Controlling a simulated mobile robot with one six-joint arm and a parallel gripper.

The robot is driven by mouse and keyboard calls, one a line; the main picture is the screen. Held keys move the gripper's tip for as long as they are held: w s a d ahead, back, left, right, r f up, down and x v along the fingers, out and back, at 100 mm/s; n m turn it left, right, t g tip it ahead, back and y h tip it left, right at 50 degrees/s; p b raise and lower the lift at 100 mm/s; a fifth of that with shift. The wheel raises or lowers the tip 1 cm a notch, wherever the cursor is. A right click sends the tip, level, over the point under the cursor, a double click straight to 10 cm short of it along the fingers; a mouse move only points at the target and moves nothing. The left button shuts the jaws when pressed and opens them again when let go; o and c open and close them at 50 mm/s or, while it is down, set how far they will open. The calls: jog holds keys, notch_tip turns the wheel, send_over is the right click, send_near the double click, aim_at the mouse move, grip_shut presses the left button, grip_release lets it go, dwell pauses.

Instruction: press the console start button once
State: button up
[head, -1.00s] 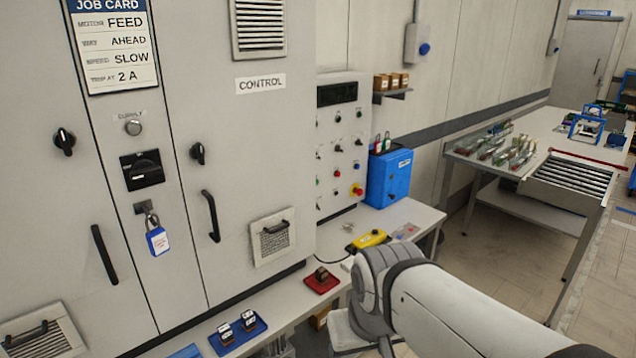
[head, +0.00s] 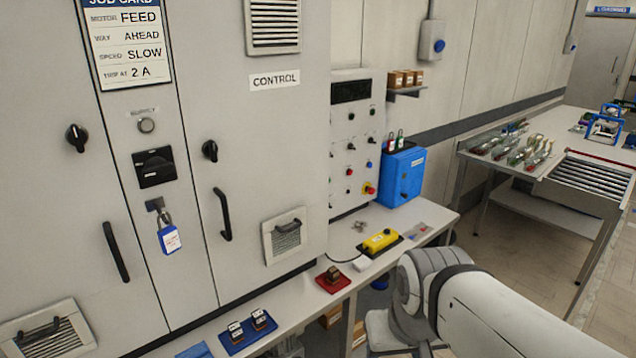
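A pale upright panel (head: 341,128) stands beside the tall grey cabinet. It has a dark display (head: 350,91) at the top and several small black, red, blue and green controls below. A larger red button (head: 369,190) on a yellow base sits at its lower right. The labels are too small to read, so I cannot tell which control is the start button. A yellow hand-held control box (head: 380,241) lies on the bench in front of the panel. My arm crosses the lower right, apart from the panel. My gripper is out of view.
The grey cabinet (head: 245,150) carries black handles and a blue padlock (head: 170,238). A blue box (head: 405,178) stands right of the panel. The bench (head: 440,222) holds red and blue trays. A roller table (head: 595,188) stands at right, with bare floor before it.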

grip_shut()
dwell(0.4)
jog(key=shift+d, duration=0.1)
dwell(0.9)
